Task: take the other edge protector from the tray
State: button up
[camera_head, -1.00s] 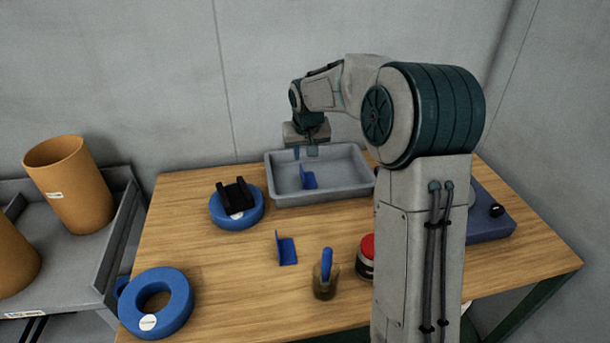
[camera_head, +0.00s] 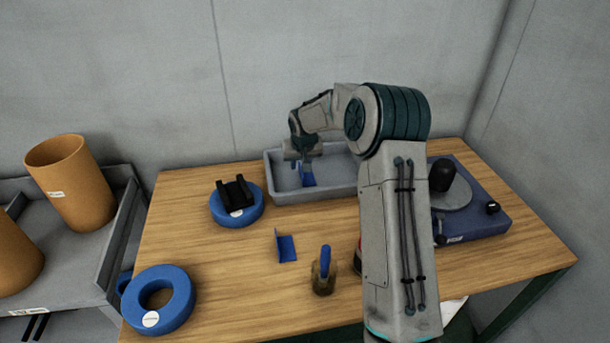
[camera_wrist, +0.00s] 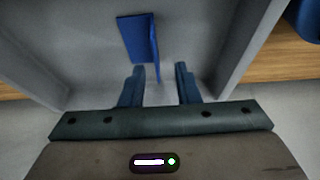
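A blue L-shaped edge protector (camera_head: 307,178) lies inside the grey tray (camera_head: 335,190). Its upright flange faces my gripper in the wrist view (camera_wrist: 139,40). My gripper (camera_head: 304,165) is over the tray, close above this protector. In the wrist view its two blue fingers (camera_wrist: 160,85) are apart, and the protector's thin edge reaches toward the gap between them without being clasped. The other blue edge protector (camera_head: 286,247) rests on the table in front of the tray.
A blue ring with a black holder (camera_head: 236,196) stands left of the tray. Another blue ring (camera_head: 157,302) is at the table's front left. A blue-handled tool in a holder (camera_head: 324,272) stands in front. A blue device with a turntable (camera_head: 470,225) is at right.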

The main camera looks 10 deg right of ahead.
aim_at(308, 179)
jog(key=shift+d+p+x, duration=0.2)
jog(key=shift+p+x, duration=0.35)
jog(key=shift+x, duration=1.8)
jog(key=shift+s, duration=0.1)
grip_shut()
